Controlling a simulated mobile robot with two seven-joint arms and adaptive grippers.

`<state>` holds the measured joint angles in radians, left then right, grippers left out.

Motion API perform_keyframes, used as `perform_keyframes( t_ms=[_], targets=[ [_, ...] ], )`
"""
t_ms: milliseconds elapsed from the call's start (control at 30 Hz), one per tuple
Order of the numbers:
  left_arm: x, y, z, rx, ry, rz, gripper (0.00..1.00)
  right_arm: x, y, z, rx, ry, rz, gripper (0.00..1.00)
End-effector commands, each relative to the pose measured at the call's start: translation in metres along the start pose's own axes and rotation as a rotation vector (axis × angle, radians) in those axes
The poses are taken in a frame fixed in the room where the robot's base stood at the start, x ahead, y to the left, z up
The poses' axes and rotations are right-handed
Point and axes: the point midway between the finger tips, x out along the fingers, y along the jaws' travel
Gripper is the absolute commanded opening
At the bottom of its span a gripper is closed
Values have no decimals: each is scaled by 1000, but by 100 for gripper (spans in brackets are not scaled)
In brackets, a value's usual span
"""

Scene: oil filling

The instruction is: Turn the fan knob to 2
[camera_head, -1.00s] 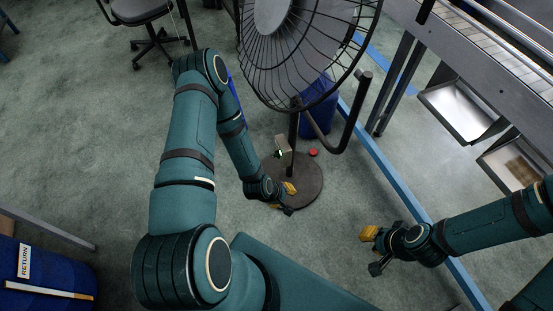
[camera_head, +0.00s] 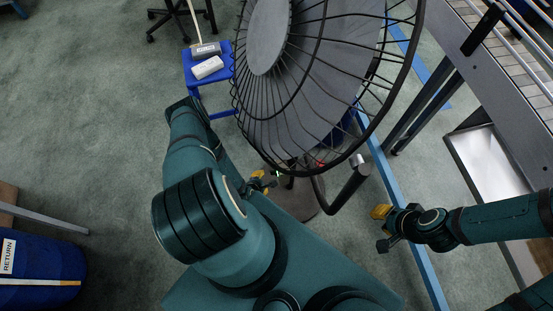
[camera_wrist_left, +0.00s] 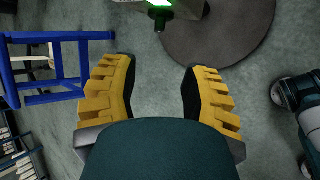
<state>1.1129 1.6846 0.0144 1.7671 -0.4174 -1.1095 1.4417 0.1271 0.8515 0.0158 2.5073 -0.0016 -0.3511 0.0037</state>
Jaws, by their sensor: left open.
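The black wire-caged fan (camera_head: 300,75) stands in the middle of the head view on a round base (camera_head: 308,202). Its small control box with a green light (camera_head: 278,172) is mostly hidden behind the cage and my arm. In the left wrist view the green-lit box (camera_wrist_left: 172,6) is cut off at the top edge, with a small dark stub (camera_wrist_left: 160,22) on its near side; I cannot read any setting. My left gripper (camera_wrist_left: 158,68) is open and empty, its yellow fingers apart, short of the box. My right gripper (camera_head: 380,228) is open and empty, right of the fan base.
A blue stool (camera_head: 226,72) with a pale block (camera_head: 207,67) on it stands left of the fan. A conveyor frame with a metal tray (camera_head: 490,160) is at the right. A blue bin marked RETURN (camera_head: 45,270) is at lower left.

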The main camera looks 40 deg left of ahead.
Motion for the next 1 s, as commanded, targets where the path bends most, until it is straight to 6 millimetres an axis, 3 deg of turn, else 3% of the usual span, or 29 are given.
perform_keyframes(
  t_ms=[267,700,1000],
  targets=[
    [20,-2,-1,-4,-1,2,46,6,3,0,0,1,0,27],
    [104,-2,-1,-3,0,4,46,34,13,-3,-2,15,1,27],
    [136,-1,-1,-4,0,2,46,44,17,-5,-3,22,1,27]
  ],
)
